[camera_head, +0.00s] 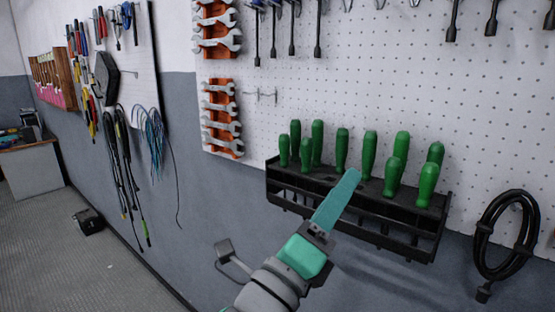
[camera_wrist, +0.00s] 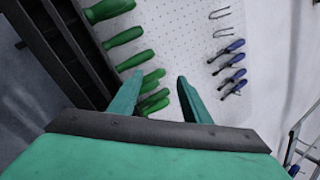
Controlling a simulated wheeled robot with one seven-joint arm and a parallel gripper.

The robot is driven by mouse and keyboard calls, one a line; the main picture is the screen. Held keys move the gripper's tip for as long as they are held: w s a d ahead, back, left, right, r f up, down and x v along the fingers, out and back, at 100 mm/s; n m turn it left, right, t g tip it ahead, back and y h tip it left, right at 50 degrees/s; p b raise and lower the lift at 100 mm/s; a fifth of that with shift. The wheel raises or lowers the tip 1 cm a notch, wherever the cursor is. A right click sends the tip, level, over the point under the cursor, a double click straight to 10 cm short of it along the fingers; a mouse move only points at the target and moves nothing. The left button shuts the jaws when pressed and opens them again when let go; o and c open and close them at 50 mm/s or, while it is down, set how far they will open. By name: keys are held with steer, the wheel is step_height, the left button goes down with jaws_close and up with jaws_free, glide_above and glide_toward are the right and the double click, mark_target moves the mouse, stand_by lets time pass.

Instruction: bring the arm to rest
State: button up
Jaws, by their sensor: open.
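My gripper (camera_head: 338,204) is teal and reaches up in front of the black rack on the wall, seen in the head view. In the wrist view my gripper (camera_wrist: 160,100) shows its two teal fingers spread apart with nothing between them. Green-handled tools (camera_head: 369,154) stand in the black rack (camera_head: 400,245), and several handles (camera_wrist: 123,37) show beyond the fingers in the wrist view. From the head view I cannot tell how far the fingertips are from the rack.
A white pegboard (camera_head: 300,95) carries orange racks of wrenches (camera_head: 222,118) and hanging screwdrivers. A coiled black cable (camera_head: 507,235) hangs at the right. Loose cables (camera_head: 120,165) hang at the left. Open grey floor (camera_head: 95,260) lies at the lower left, with a small black box (camera_head: 88,221) on it.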

steer(key=w+a+f+n+t+y, duration=0.1)
steer(key=a+f+n+t+y, duration=0.2)
steer(key=f+n, duration=0.4)
steer(key=w+a+f+n+t+y, duration=0.1)
steer(key=a+f+n+t+y, duration=0.15)
steer(key=f+n, duration=0.45)
steer(key=s+a+f+n+g+y, duration=0.1)
steer(key=s+f+n+y, duration=0.1)
steer(key=f+n+y, duration=0.5)
steer(key=s+a+f+n+g+y, duration=0.15)
steer(key=f+n, duration=0.35)
steer(key=f, duration=0.5)
steer(key=s+f+n+g+y, duration=0.1)
steer(key=s+f+n+g, duration=0.3)
steer(key=s+f, duration=1.15)
steer(key=s+f+n, duration=0.1)
steer(key=s+f, duration=0.2)
steer(key=s, duration=0.4)
steer(key=s+a+f+n+g, duration=0.1)
steer(key=s+f, duration=0.2)
steer(key=s, duration=0.5)
steer(key=shift+s+a+f+h, duration=0.15)
steer(key=shift+a+f+h, duration=0.15)
steer(key=shift+h, duration=0.1)
